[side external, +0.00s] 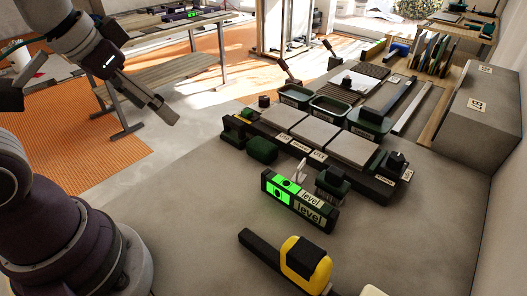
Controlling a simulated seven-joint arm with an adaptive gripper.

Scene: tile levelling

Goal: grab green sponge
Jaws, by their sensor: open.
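A dark green block (262,150), which looks like the green sponge, lies on the grey work surface. It sits at the near left end of the row of grey tiles, with clear surface in front of it. My gripper (158,106) is at the upper left, in the air, well apart from the block and to its left. Its jaws are open and hold nothing that I can see. The gap between the fingers is hard to make out from this angle.
A level (298,202) with bright green windows stands in front of the block, and a yellow and black tool (305,262) lies nearer. Grey tiles (318,134) lie behind, with green trays (330,107) beyond. A grey box (480,110) stands right.

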